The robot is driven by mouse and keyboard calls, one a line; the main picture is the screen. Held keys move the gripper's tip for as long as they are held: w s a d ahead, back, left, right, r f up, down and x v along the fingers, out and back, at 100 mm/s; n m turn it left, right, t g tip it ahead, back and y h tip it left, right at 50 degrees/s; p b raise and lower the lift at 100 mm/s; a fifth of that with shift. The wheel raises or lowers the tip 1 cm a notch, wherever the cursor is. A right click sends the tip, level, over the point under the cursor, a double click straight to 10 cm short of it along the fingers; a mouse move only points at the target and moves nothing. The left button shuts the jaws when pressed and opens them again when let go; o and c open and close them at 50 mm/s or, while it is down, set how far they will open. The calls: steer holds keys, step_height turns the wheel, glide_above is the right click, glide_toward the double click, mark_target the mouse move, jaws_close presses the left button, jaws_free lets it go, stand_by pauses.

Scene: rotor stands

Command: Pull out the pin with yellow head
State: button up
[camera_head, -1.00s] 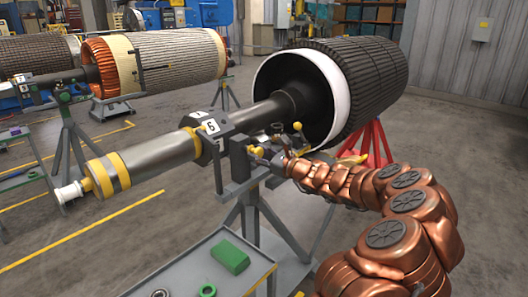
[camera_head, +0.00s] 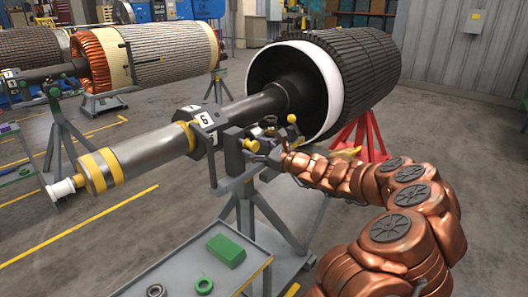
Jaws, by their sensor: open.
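A yellow round head (camera_head: 252,145) shows at the clamp on top of the grey rotor stand (camera_head: 245,208), just right of the plate marked 6. A second yellow ball (camera_head: 292,118) stands higher and to the right on a thin stem. I cannot tell for certain which of the two is the pin's head. My gripper (camera_head: 271,156), at the end of my copper-coloured arm, is open beside the clamp, just right of the lower yellow head. The fingertips are small and partly lost against the dark clamp parts. I see no clear contact with either head.
The rotor shaft (camera_head: 160,145) runs through the stand to the large dark rotor (camera_head: 365,80), close behind my gripper. A grey cart (camera_head: 190,270) with a green block (camera_head: 226,250) and rings is in front. A red stand (camera_head: 365,135) supports the rotor.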

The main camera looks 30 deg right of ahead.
steer(key=v, duration=1.2)
steer(key=shift+a+r, duration=0.1)
stand_by(0.5)
